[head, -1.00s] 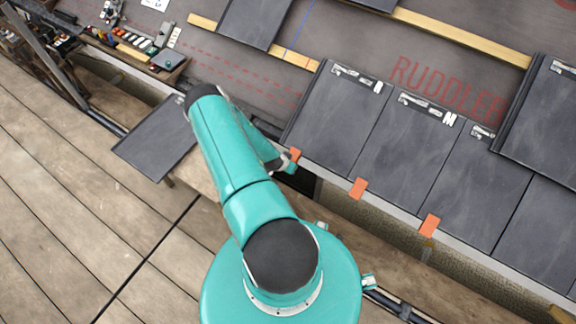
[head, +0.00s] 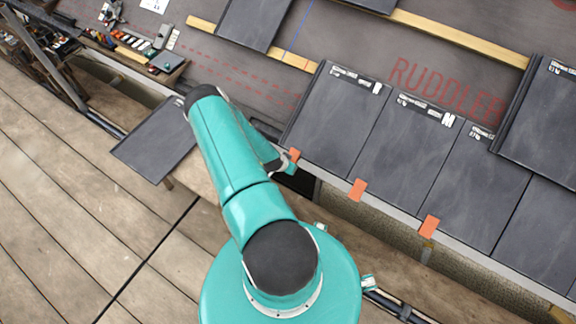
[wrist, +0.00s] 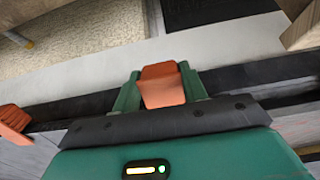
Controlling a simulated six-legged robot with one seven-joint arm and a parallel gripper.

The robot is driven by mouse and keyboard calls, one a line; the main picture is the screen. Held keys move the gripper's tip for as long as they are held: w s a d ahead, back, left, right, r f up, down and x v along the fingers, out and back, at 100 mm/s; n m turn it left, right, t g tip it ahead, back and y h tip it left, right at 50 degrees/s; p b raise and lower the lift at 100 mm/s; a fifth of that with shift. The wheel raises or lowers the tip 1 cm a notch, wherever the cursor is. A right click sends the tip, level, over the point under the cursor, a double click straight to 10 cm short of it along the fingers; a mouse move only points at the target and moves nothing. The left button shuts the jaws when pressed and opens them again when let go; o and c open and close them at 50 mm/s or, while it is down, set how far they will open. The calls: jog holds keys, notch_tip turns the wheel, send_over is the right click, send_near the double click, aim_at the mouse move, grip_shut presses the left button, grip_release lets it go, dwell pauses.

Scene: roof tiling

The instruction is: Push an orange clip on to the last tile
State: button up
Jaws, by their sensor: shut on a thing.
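The last tile (head: 335,115), a dark slate rectangle, lies at the left end of the lower row in the head view. My gripper (head: 287,164) is at its lower left corner. In the wrist view, my gripper (wrist: 160,92) is shut on an orange clip (wrist: 162,86), held between two green fingers. The clip also shows in the head view (head: 294,154) at the tile's lower edge. Whether it is fully seated on the tile cannot be told. Two more orange clips, one (head: 357,189) and another (head: 429,227), sit at the lower edge joints further right.
A loose dark tile (head: 156,140) lies left of my arm, above the plank deck (head: 80,215). A tray of tools (head: 130,45) stands at the upper left. Wooden battens (head: 460,38) cross the roof. In the wrist view, a neighbouring orange clip (wrist: 14,124) is at the left edge.

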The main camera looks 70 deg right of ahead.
jog(key=shift+d+r, duration=0.3)
jog(key=shift+d, duration=0.25)
dwell(0.4)
jog(key=o, duration=1.5)
jog(key=shift+c, duration=0.2)
jog(key=shift+a, duration=0.1)
jog(key=v, duration=0.6)
jog(key=shift+a+r, duration=0.2)
jog(key=shift+r, duration=0.2)
